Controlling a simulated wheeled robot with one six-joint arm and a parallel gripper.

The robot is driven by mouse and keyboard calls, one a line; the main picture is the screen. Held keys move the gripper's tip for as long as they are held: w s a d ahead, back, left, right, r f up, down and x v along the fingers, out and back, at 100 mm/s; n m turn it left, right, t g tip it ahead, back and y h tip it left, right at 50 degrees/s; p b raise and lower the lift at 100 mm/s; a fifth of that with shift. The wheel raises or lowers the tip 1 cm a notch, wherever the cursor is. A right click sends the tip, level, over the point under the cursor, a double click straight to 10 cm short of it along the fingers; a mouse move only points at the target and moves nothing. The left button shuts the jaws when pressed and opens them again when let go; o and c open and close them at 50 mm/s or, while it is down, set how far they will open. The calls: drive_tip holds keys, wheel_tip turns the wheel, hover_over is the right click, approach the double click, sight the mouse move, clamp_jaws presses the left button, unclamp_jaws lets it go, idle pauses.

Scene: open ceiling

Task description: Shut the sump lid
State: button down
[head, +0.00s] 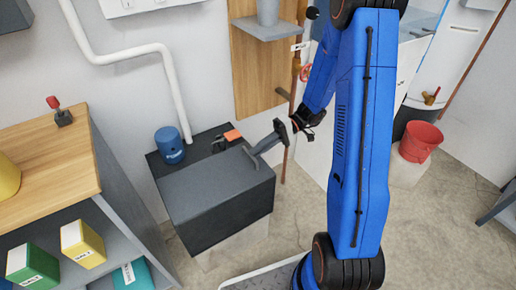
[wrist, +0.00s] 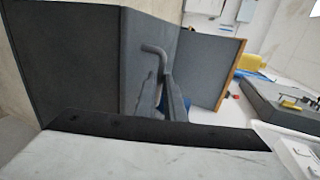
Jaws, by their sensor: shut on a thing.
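The sump is a dark grey box (head: 235,217) on a pale plinth, left of centre in the head view. Its flat grey lid (head: 205,188) forms the upper face; how far it stands open cannot be told. My gripper (head: 253,153) reaches in from the right, its grey fingers at the lid's far right edge. In the wrist view my gripper (wrist: 172,85) is beside a bent grey rod (wrist: 155,50), which looks like the lid handle. The jaws are shut on it as far as I can tell; the fingers partly hide the contact.
A blue canister (head: 170,146), a dark clamp-like item and an orange block (head: 232,135) sit on a black surface behind the lid. A wood-topped shelf (head: 50,160) stands left. A red bucket (head: 420,141) is at right.

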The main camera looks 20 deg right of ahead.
drive_tip(key=shift+s+f, duration=0.1)
drive_tip(key=shift+f, duration=0.4)
drive_tip(key=c, duration=1.8)
unclamp_jaws()
drive_tip(key=shift+c, duration=0.2)
drive_tip(key=shift+d, duration=0.1)
drive_tip(key=shift+w+d+r, duration=0.2)
drive_tip(key=shift+w+d, duration=0.05)
drive_tip(key=shift+d, duration=0.2)
drive_tip(key=v, duration=1.6)
drive_tip(key=shift+r, duration=0.2)
drive_tip(key=shift+d, duration=0.1)
